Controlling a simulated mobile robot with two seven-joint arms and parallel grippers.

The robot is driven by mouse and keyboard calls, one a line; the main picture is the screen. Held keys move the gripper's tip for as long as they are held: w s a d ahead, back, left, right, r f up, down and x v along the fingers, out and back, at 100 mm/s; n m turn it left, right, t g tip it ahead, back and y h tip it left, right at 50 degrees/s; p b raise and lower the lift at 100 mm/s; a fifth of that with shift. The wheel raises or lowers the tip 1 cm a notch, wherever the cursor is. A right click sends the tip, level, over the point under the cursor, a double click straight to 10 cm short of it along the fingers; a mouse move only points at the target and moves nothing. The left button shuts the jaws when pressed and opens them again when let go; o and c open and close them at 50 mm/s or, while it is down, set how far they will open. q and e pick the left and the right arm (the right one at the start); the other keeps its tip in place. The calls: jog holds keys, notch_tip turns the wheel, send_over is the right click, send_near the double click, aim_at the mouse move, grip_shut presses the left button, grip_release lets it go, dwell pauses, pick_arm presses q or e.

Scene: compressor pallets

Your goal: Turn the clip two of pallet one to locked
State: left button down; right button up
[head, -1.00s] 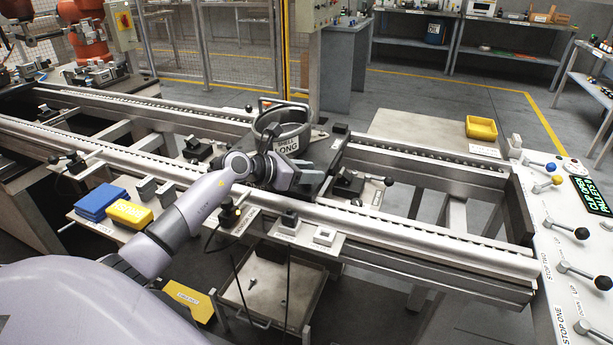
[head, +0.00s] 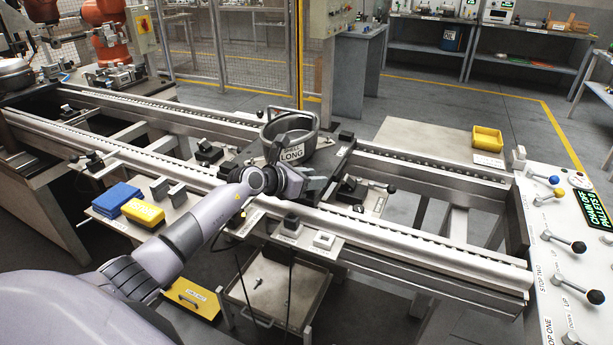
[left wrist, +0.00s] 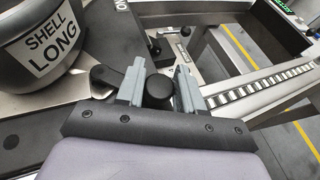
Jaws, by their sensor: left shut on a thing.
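The pallet (head: 335,163) is a dark plate on the conveyor, carrying a grey ring-shaped shell (head: 303,140) labelled "SHELL LONG". The shell also fills the upper left of the left wrist view (left wrist: 50,45). My left gripper (head: 297,182) is at the pallet's near side, in front of the shell. In the left wrist view its two grey fingers (left wrist: 158,85) are shut on a round black knob (left wrist: 157,91). My right gripper is not in view.
Conveyor rails (head: 430,203) run across the scene. A control panel (head: 550,255) with levers and a green-lettered display (head: 586,203) stands at right. Blue (head: 118,198) and yellow (head: 143,212) boxes sit at left. Near the pallet is another black-knobbed lever (head: 390,188).

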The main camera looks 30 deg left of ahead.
pick_arm(q)
jog(key=shift+r, duration=0.1)
dwell(0.5)
jog(key=c, duration=0.8)
grip_release()
jog(key=shift+p+v, duration=0.45)
jog(key=shift+v, duration=3.1)
jog(key=shift+d, duration=0.1)
